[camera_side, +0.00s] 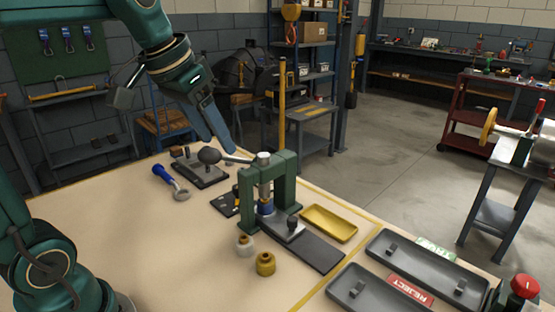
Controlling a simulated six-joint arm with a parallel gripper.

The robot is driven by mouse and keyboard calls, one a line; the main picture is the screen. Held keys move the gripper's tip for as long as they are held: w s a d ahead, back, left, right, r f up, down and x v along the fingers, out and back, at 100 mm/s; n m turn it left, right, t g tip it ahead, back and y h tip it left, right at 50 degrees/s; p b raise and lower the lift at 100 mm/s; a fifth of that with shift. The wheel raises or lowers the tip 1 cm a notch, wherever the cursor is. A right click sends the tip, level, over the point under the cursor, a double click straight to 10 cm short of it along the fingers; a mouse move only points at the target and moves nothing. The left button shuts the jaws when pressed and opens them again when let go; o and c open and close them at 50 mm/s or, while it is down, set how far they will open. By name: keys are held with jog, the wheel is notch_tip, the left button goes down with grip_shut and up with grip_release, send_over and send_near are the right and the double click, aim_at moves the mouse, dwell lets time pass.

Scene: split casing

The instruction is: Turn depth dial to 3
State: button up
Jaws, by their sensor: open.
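A green press (286,175) stands in the middle of the table, with a lever ending in a dark ball knob (209,155) that points left. A blue ring (265,208) sits low on its ram. A dark base plate (315,251) with a small black knob (292,224) extends to the front right. I cannot tell which part is the depth dial, and no numbers are readable. My gripper (228,146) is open and empty, pointing down above and behind the lever, apart from the press. Its fingers overlap in this view, so the gap is hard to see.
A gold cap (265,264) and a silver cap (244,246) stand before the press. A yellow tray (343,237) lies right of it. Grey trays (460,297) and a red button (525,286) are at front right. A blue-handled tool (164,174) lies left.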

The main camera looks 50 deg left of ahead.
jog(key=w+a+f, duration=0.3)
jog(key=w+a, duration=0.5)
jog(key=a, duration=0.4)
send_near(235, 188)
jog(key=shift+n+g, duration=0.3)
jog(key=shift+n, duration=0.1)
jog(key=x, duration=0.4)
jog(key=w+x, duration=0.1)
jog(key=x, duration=0.4)
jog(key=shift+r, duration=0.2)
grip_shut()
